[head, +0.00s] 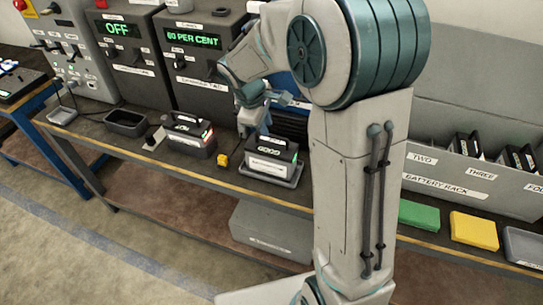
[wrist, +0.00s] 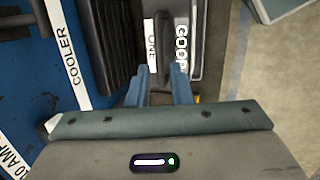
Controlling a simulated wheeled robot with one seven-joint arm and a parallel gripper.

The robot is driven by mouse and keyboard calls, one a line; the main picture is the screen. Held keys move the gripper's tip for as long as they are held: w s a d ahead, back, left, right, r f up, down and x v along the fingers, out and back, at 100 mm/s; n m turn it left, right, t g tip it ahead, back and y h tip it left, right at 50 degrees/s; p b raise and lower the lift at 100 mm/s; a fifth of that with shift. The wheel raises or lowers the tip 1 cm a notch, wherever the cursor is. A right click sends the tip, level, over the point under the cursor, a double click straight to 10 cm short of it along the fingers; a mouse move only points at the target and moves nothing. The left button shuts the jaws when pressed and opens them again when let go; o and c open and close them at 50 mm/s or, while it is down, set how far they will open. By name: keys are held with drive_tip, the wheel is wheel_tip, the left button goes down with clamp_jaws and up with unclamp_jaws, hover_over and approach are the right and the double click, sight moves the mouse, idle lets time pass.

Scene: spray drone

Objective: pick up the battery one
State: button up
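Battery one is a dark pack with a white "ONE" label (wrist: 152,45) and lettering that looks like "COOP" in the wrist view. It appears to be the pack (head: 272,149) sitting upright in a grey tray (head: 268,178) on the bench in the head view. My gripper (wrist: 160,78) is over this pack, with its two blue fingers apart. A dark bar, apparently the pack's handle, shows between and beyond the fingertips. In the head view, my gripper (head: 258,112) is just above the pack. I cannot tell whether the fingers touch it.
Machines reading "OFF" and "80 PER CENT" (head: 194,40) stand behind. A battery rack (head: 440,180) is right. A "COOLER" label (wrist: 67,55) lies left.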

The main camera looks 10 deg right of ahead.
sight(272, 136)
drive_tip(key=shift+p+x, duration=0.5)
drive_tip(key=shift+x, duration=2.9)
drive_tip(key=shift+d+f, duration=0.15)
clamp_jaws()
drive_tip(key=shift+s, duration=0.1)
